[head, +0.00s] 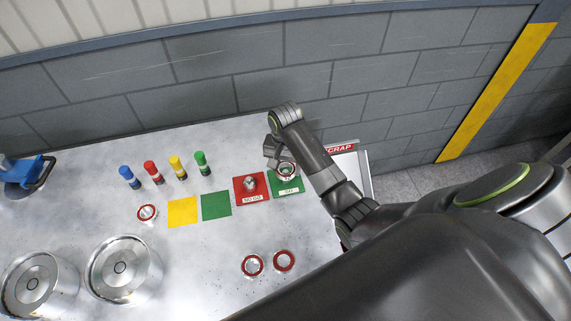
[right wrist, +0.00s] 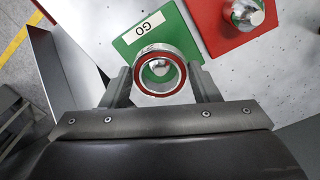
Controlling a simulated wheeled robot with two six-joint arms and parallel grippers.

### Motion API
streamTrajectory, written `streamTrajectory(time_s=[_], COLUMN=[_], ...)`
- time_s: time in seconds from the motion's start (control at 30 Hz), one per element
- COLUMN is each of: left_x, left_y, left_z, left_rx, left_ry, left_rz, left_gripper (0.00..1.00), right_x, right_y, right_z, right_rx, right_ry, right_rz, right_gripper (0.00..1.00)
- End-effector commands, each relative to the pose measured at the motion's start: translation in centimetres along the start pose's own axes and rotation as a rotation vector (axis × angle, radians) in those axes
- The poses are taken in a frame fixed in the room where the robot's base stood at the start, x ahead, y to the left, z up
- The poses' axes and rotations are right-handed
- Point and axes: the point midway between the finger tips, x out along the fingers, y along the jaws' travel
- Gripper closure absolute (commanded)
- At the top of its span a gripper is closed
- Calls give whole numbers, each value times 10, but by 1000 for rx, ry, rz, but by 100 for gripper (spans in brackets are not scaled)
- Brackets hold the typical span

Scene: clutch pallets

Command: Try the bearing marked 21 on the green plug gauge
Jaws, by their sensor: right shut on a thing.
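My right gripper (head: 279,152) is shut on a steel bearing (right wrist: 136,74) with a red seal ring, its fingers on either side of it; the bearing also shows in the head view (head: 287,169). The bearing is at the green plug gauge, whose base is labelled GO (head: 291,188); this base also shows in the right wrist view (right wrist: 135,46). The bright plug top (right wrist: 159,68) shows through the bearing's bore. I cannot tell whether the bearing is around the plug or just above it. No number on the bearing is readable. My left gripper is out of view.
The red NO GO gauge (head: 251,188) stands just left. Two red-sealed bearings (head: 252,265) lie in front, another (head: 147,212) farther left. Yellow (head: 182,212) and green (head: 216,206) squares, several coloured pens (head: 177,167), two large metal drums (head: 122,270) and a SCRAP bin (head: 350,160) surround.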

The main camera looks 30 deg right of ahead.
Motion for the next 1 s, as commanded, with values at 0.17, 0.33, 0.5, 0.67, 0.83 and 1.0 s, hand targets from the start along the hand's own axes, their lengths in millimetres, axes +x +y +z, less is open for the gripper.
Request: streamTrajectory(time_s=[0.17,0.33,0.5,0.67,0.83,1.0], left_x=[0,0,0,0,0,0], left_y=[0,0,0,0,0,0], left_z=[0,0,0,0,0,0], left_rx=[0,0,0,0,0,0], left_ry=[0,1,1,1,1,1], left_rz=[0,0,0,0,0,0], left_gripper=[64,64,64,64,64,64], right_x=[0,0,0,0,0,0], right_y=[0,0,0,0,0,0], right_z=[0,0,0,0,0,0], right_rx=[0,0,0,0,0,0], right_ry=[0,0,0,0,-1,-1], right_rz=[0,0,0,0,1,1], right_gripper=[72,38,19,19,0,0])
